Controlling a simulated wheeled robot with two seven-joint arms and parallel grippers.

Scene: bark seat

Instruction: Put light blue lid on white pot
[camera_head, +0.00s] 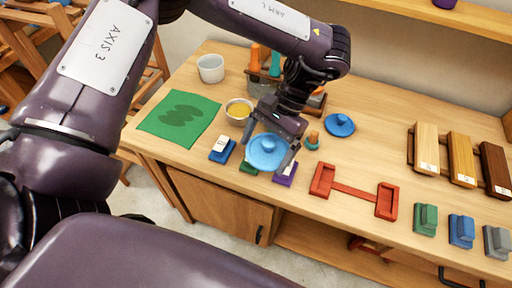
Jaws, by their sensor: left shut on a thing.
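My left gripper (266,148) is shut on a light blue lid (267,154), a round disc with a small knob, and holds it over the front part of the table. The lid hides part of the small blocks behind it. A white pot (210,70) stands open and upright at the back left of the table, apart from the gripper. A second, darker blue lid (340,125) lies on the table to the right of the gripper. My right gripper is not in view.
A green mat (180,115) lies at the left. A bowl with yellow contents (238,112) stands between the mat and my gripper. A red two-ended holder (353,190) lies front right. Wooden blocks (461,158) and small coloured blocks (461,230) sit at the right.

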